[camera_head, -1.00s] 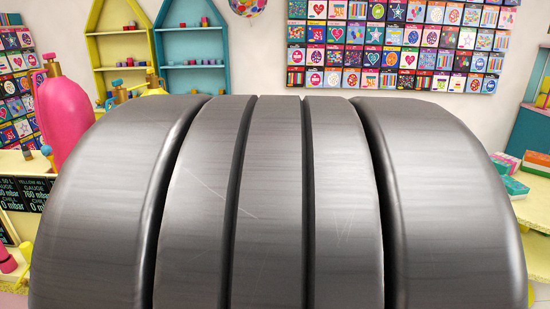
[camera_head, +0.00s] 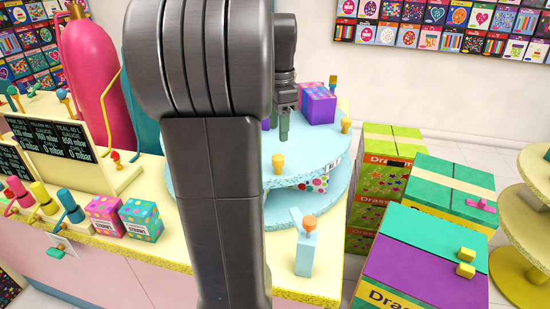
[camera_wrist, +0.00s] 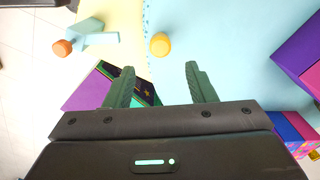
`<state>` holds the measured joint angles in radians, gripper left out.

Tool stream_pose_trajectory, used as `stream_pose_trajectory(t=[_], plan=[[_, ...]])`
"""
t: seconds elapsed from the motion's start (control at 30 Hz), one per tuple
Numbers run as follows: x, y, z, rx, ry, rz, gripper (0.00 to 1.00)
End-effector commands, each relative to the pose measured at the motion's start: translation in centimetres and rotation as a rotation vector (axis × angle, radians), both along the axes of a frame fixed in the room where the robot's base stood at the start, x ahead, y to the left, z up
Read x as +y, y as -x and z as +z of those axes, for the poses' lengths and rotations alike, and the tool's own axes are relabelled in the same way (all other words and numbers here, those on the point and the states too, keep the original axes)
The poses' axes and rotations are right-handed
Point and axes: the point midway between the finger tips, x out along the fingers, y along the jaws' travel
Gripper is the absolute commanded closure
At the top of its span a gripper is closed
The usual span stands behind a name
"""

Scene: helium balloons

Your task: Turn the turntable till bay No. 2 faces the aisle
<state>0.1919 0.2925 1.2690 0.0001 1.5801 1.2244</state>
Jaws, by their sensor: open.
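The turntable (camera_head: 312,150) is light blue, round and two-tiered, standing on the counter; my arm hides its middle. A yellow peg (camera_head: 278,163) stands near its front rim, and another (camera_head: 346,125) at its right rim. A purple box (camera_head: 317,105) sits on the top tier. No bay number is readable. My gripper (camera_head: 284,122) hangs over the top tier, behind the front peg. In the wrist view my gripper (camera_wrist: 160,84) is open and empty, with a yellow peg (camera_wrist: 160,44) ahead of the gap between its green fingers, apart from them.
A light blue stop piece with an orange knob (camera_head: 305,250) stands on the counter in front of the turntable. Stacked boxes (camera_head: 400,230) stand on the floor at right. Pink and teal cylinders, a gauge board (camera_head: 70,150) and two small boxes (camera_head: 122,217) are at left.

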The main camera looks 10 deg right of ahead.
Motion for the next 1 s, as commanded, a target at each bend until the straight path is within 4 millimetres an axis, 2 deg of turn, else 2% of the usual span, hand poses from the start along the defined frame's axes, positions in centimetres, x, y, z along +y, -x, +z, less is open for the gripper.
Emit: stream_pose_trajectory(t=[0.2, 0.4, 0.5, 0.67, 0.9, 0.93, 1.0], plan=[[0.0, 0.1, -5.0, 0.006, -0.001, 0.002, 0.5], [0.0, 0.1, -8.4, 0.003, -0.001, 0.002, 0.5], [0.0, 0.0, -9.5, 0.002, -0.001, 0.002, 0.5], [0.0, 0.0, -10.3, 0.0, 0.0, 0.002, 0.5], [0.0, 0.0, -10.4, 0.0, 0.0, 0.003, 0.5], [0.0, 0.0, -10.3, 0.0, 0.0, 0.003, 0.52], [0.0, 0.0, -10.3, 0.0, 0.0, 0.002, 0.65]])
